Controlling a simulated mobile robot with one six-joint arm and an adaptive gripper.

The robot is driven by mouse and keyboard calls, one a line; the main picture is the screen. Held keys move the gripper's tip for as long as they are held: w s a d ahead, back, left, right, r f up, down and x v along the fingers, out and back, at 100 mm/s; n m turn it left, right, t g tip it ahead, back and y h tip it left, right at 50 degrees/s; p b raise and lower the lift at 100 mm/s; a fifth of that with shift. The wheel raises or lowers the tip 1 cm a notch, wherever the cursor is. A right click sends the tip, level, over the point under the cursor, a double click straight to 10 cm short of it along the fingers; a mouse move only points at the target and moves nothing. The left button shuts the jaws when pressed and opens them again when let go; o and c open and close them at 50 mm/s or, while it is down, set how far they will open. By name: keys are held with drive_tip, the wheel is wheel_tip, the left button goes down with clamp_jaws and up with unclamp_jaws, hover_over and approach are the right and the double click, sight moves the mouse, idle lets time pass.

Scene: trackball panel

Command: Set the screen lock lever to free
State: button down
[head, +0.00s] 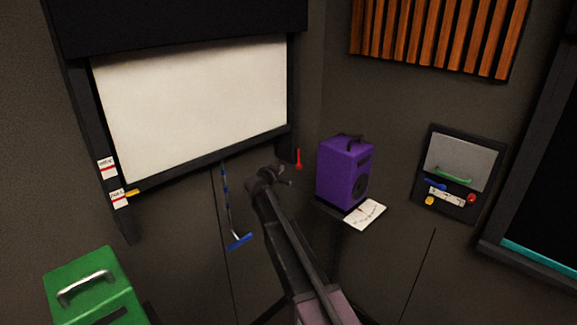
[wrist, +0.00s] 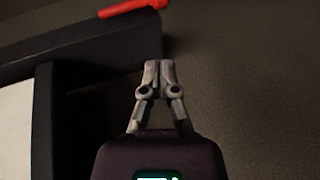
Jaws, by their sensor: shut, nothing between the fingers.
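A small red lever (head: 298,159) shows beside the lower right corner of the screen frame in the head view. In the wrist view the red lever (wrist: 133,8) lies across the top edge, partly cut off, beyond a dark frame part (wrist: 85,50). I cannot read any lock or free mark by it. My gripper (wrist: 158,66) is shut and empty, with its fingertips apart from the lever. In the head view my gripper (head: 266,177) is left of and below the lever, by the screen's lower right. The white screen (head: 195,105) is pulled down.
A blue pull handle (head: 239,241) hangs on a cord below the screen. Two white labels (head: 107,168) and a yellow pointer (head: 132,192) are on the left post. A purple speaker (head: 344,172) stands right of the lever. A control panel (head: 458,170) is on the right wall.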

drive_tip(key=f+v, duration=0.1)
drive_tip(key=v, duration=0.5)
drive_tip(key=shift+s+a, duration=0.2)
drive_tip(key=shift+s, duration=0.05)
drive_tip(key=s+d+f+m+g, duration=0.4)
drive_tip(key=s+d+f, duration=0.1)
drive_tip(key=s+d, duration=0.35)
drive_tip(key=s+d+f+m+g, duration=0.4)
drive_tip(key=s+d+f, duration=0.1)
drive_tip(key=s+d, duration=0.35)
drive_tip(key=s+f+m+g+y, duration=0.2)
drive_tip(key=s+g+y, duration=0.1)
drive_tip(key=s, duration=0.7)
drive_tip(key=s+d+f+m+g+y, duration=0.1)
drive_tip(key=s+f+g+y, duration=0.1)
drive_tip(key=s, duration=0.8)
drive_tip(key=shift+d+m+g+y, duration=0.2)
drive_tip(key=shift+m+g+y, duration=0.25)
drive_tip(key=shift+y, duration=0.35)
